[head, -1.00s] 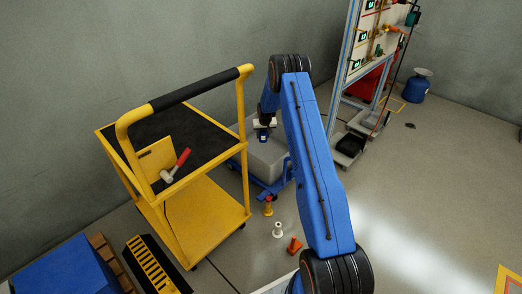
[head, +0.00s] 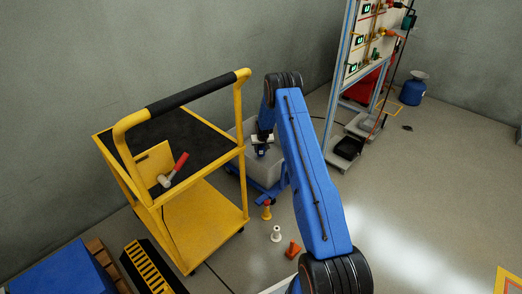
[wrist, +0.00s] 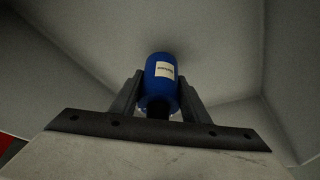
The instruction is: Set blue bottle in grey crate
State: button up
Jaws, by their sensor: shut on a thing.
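The blue bottle (wrist: 161,68) has a pale label and sits between the two fingers of my gripper (wrist: 159,98) in the wrist view. My gripper is shut on it. In the head view my gripper (head: 261,151) is at the grey crate (head: 236,167), which stands on a blue wheeled base behind the yellow cart. The crate's pale grey walls and corners surround the bottle in the wrist view. Whether the bottle touches the crate's floor cannot be told. The cart and my arm hide parts of the crate.
The yellow cart (head: 205,218) with a red-handled hammer (head: 173,170) on its top stands left of the crate. Small red, white and orange pieces (head: 276,234) are on the floor in front. A panel rack (head: 352,80) stands right. Open floor lies at the right.

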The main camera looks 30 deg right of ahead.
jog(key=shift+f, duration=0.55)
jog(key=o, duration=1.4)
jog(key=shift+r, duration=0.1)
jog(key=shift+r, duration=0.25)
jog(key=v, duration=1.2)
jog(key=shift+r, duration=0.3)
